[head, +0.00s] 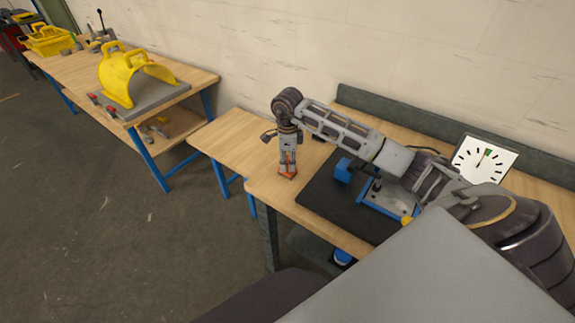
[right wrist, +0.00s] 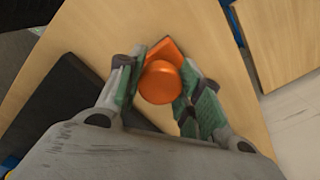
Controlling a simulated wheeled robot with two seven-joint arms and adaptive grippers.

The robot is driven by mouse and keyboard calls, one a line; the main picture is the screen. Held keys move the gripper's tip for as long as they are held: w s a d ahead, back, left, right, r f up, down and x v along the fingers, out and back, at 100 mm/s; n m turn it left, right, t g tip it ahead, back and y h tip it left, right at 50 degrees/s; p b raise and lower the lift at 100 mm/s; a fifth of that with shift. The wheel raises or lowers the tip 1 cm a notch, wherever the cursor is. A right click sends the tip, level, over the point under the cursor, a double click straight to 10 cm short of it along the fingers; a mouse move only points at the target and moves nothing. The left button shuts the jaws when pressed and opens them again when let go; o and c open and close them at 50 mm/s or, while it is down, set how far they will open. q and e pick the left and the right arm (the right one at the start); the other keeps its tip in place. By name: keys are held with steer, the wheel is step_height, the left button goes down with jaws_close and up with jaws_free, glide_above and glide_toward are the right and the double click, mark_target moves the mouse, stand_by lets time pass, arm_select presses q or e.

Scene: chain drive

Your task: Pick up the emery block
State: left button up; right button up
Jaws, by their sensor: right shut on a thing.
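The orange emery block (head: 288,171), with a round knob on top, stands on the wooden bench near its left end. It also shows in the right wrist view (right wrist: 161,82), between the green-padded fingers. My right gripper (head: 288,160) points straight down and is shut on the emery block. In the right wrist view the fingers (right wrist: 158,92) close around the knob from both sides. The block's flat base shows partly behind the knob. I cannot tell whether the base is lifted off the bench. My left gripper is not in view.
A black mat (head: 325,197) with a blue fixture (head: 387,199) lies right of the gripper. A white dial (head: 483,158) stands at the back right. A farther bench (head: 196,80) at left holds a yellow guard (head: 125,75). Bare wood (head: 262,187) surrounds the block.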

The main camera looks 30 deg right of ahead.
mark_target(287, 158)
steer(key=shift+r, duration=0.2)
steer(key=shift+r, duration=0.55)
step_height(287, 158, up, 7)
steer(key=shift+b, duration=0.55)
steer(key=shift+r, duration=0.7)
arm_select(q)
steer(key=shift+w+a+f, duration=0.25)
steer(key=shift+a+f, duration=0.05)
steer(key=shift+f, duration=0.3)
arm_select(e)
steer(key=o, duration=0.4)
steer(key=shift+c, duration=0.8)
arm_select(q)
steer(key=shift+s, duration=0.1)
